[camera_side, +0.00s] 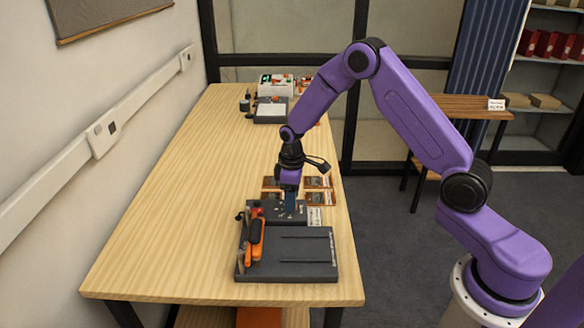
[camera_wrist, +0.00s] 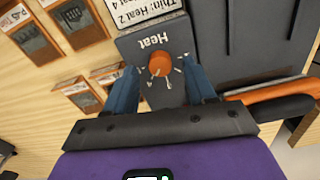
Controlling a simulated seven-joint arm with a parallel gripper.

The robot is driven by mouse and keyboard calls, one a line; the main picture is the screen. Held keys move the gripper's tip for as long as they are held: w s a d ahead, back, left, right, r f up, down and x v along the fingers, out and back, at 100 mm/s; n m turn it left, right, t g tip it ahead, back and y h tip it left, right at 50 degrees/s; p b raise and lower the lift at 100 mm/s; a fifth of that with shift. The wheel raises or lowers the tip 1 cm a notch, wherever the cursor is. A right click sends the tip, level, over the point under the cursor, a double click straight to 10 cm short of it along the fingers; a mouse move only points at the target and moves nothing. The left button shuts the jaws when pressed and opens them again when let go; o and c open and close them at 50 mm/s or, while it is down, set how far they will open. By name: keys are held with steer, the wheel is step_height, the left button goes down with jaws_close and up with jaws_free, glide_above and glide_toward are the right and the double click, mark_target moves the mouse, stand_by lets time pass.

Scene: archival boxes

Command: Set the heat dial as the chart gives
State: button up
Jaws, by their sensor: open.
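The white chart (camera_wrist: 148,10) lies beside the panel, partly cut off, with "Thin: Heat 2" and "Heat 4" legible. It also shows in the side view (camera_side: 315,216). My gripper (camera_wrist: 158,67) is open, with one blue finger on each side of the knob; whether they touch it is unclear. In the side view my gripper (camera_side: 289,207) points down over the panel.
A flat dark grey unit (camera_side: 290,262) adjoins the panel, with orange-handled tools (camera_side: 256,236) at its left. Brown sample cards (camera_wrist: 79,92) lie beside the panel. The table's left side is clear.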

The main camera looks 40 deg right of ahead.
step_height(320, 180, up, 16)
stand_by(0.4)
steer(key=s+a+r+n, duration=0.1)
steer(key=s+a, duration=0.3)
steer(key=s, duration=0.5)
steer(key=s+a+r+n, duration=0.2)
steer(key=s+a, duration=0.2)
steer(key=s, duration=0.4)
steer(key=s+d+n, duration=0.1)
steer(key=s, duration=0.8)
steer(key=s+d+f+n, duration=0.1)
steer(key=s+d, duration=0.1)
steer(key=s, duration=0.7)
steer(key=shift+s+f, duration=0.25)
steer(key=shift+s, duration=0.15)
steer(key=shift+d, duration=0.1)
